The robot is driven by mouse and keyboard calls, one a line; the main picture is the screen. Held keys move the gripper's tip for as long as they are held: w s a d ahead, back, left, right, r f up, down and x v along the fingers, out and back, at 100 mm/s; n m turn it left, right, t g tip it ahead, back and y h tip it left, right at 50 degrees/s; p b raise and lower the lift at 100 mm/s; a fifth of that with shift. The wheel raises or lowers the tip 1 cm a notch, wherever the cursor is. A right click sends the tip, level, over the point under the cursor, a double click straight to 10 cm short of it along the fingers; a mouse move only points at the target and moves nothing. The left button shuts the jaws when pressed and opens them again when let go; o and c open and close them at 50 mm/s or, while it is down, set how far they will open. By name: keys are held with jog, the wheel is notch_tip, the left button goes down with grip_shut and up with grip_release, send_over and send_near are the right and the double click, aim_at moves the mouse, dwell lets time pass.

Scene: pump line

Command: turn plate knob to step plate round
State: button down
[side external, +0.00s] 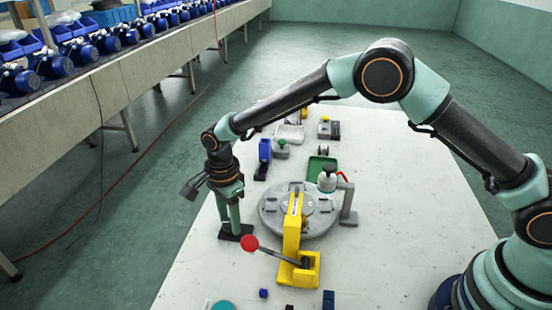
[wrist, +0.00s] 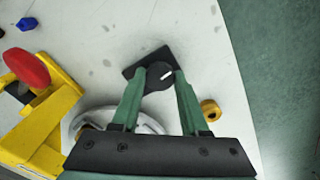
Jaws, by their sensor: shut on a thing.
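The base also shows in the side view (side external: 228,237) on the left edge of the white table. My gripper (wrist: 160,74) points straight down with its two green fingers on either side of the knob, shut on it. It also shows in the side view (side external: 234,230), where the fingers hide the knob. The round grey plate (side external: 271,214) lies flat to the right of my gripper. Part of the plate shows in the wrist view (wrist: 147,121).
A yellow press (side external: 290,243) with a red-ended lever (side external: 249,243) stands close to my gripper, over the plate's near edge. A yellow ring (wrist: 210,110) lies near the table edge. Small blue parts (side external: 264,293) lie in front.

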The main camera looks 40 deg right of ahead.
jog(key=n, duration=1.2)
jog(key=shift+n, duration=2.1)
jog(key=shift+c, duration=2.2)
grip_release()
jog(key=shift+r, duration=0.15)
